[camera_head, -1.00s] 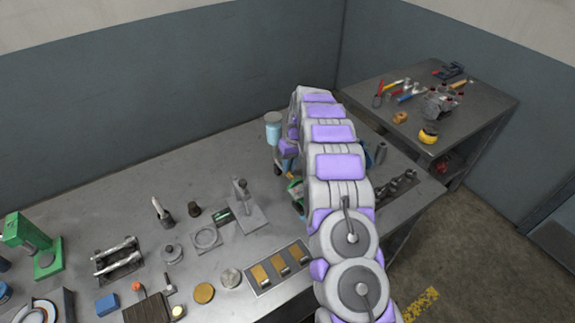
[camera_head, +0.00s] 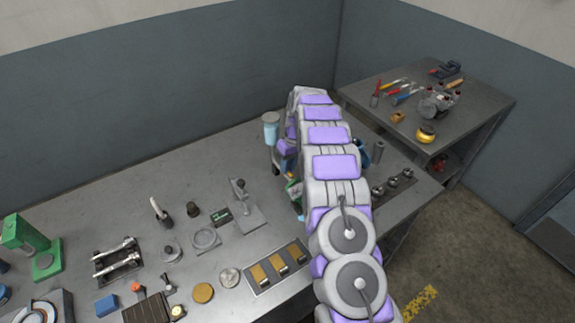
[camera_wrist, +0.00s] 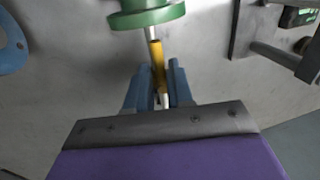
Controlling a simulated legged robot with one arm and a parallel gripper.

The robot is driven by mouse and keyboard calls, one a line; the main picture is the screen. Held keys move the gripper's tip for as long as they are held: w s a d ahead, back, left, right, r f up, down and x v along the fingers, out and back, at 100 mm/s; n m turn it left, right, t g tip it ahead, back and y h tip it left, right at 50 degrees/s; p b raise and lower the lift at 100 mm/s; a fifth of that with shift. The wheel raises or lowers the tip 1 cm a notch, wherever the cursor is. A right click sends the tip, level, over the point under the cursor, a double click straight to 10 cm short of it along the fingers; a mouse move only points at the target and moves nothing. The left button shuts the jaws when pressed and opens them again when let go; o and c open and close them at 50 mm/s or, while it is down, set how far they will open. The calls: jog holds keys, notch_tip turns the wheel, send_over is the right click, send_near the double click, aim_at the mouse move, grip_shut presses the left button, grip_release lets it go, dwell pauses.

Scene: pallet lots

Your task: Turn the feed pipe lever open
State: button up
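In the wrist view, a thin yellow lever (camera_wrist: 157,62) with a pale metal stem and a whitish end hangs from a round green flanged part (camera_wrist: 147,14), likely of the feed pipe. My gripper (camera_wrist: 160,70) has its two blue fingers on either side of the lever. A narrow gap shows to the right of the lever, and the left finger is very close to it. I see no clear grip.
In the wrist view, a grey bracket (camera_wrist: 262,45) is at right and a blue part (camera_wrist: 12,45) at left.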

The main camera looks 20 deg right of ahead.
jog(key=shift+o, duration=1.3)
jog(key=shift+w, duration=0.1)
jog(key=shift+r, duration=0.1)
jog(key=w+d+r+p, duration=0.1)
jog(key=d+r+p, duration=0.1)
jog(key=r, duration=1.4)
jog(key=shift+w+d+r+p, duration=0.15)
jog(key=shift+d+r+p, duration=0.25)
jog(key=shift+d, duration=0.25)
